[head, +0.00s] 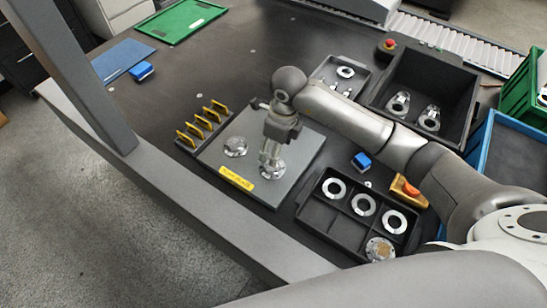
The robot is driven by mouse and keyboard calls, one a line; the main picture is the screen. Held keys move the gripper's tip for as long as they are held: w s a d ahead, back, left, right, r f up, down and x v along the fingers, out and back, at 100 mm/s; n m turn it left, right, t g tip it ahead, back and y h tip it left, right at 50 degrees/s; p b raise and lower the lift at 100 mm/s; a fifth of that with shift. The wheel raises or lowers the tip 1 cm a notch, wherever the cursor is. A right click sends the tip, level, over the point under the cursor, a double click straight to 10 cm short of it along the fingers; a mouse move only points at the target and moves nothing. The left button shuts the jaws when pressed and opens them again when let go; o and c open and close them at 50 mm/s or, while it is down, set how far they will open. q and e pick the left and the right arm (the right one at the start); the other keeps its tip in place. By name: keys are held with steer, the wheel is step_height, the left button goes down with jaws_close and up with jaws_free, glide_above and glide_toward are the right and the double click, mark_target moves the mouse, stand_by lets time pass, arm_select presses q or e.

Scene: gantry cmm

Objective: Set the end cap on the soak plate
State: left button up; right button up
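The soak plate (300,151) is a flat grey slab with a yellow label on its front edge. One silver round end cap (235,147) lies on its left part. A second silver end cap (274,174) is at the plate's front middle, directly under my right gripper (270,163). The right fingers point down and reach this cap's centre. They partly hide it, and I cannot tell whether they grip it or whether the cap rests fully on the plate. My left gripper is out of view.
A black divided tray (331,216) in front right holds several silver rings and a disc (379,248). Yellow racks (203,120) stand left of the plate. A blue block (361,161) lies to the right. A dark bin (455,90) holds silver parts.

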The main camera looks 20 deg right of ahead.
steer(key=shift+s+d+r, duration=0.1)
steer(key=shift+r, duration=1)
steer(key=shift+s+d+r, duration=0.1)
steer(key=shift+r, duration=0.95)
